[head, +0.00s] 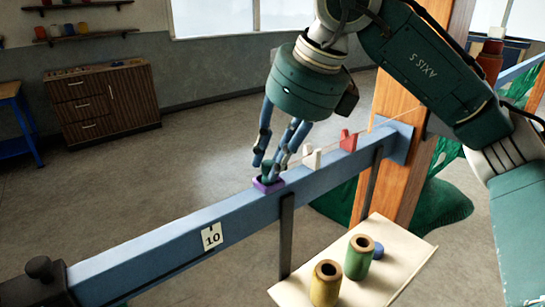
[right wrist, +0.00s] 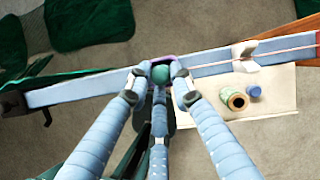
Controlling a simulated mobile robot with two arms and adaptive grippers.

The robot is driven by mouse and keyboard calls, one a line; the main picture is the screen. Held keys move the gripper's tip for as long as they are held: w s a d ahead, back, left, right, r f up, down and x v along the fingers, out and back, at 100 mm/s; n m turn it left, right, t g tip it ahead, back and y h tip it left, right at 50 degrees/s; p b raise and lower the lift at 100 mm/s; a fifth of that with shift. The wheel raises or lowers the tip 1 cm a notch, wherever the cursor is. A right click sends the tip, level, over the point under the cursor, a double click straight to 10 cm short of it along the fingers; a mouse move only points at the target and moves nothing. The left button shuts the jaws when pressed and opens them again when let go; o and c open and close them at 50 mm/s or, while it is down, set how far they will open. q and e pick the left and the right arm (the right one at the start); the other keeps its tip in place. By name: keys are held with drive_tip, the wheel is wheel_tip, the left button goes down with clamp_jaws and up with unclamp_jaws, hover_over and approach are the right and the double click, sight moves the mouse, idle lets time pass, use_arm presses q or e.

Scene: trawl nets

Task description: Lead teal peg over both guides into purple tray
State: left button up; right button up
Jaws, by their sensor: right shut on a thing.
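My right gripper (head: 270,162) is shut on the teal peg (head: 267,173), low over the blue rail. The peg is at the small purple tray (head: 268,187) on the rail; whether it rests on the tray floor I cannot tell. In the right wrist view the round peg top (right wrist: 160,73) sits between the fingertips, with a purple tray edge (right wrist: 163,58) around it. The white guide (head: 312,157) and red guide (head: 348,141) stand upright on the rail to the right. A thin line runs along the rail past both guides. My left gripper is not seen.
The blue rail (head: 150,252) carries a "10" label. Below it a pale shelf (head: 390,255) holds a yellow spool (head: 326,284), a green spool (head: 359,258) and a blue one (head: 378,251). A wooden post (head: 388,160) and green net (head: 450,205) stand at right.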

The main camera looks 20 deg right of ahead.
drive_tip(key=shift+f, duration=0.1)
drive_tip(key=o, duration=0.9)
drive_tip(key=shift+o, duration=0.2)
drive_tip(key=v, duration=1.2)
drive_tip(key=shift+w+d, duration=0.1)
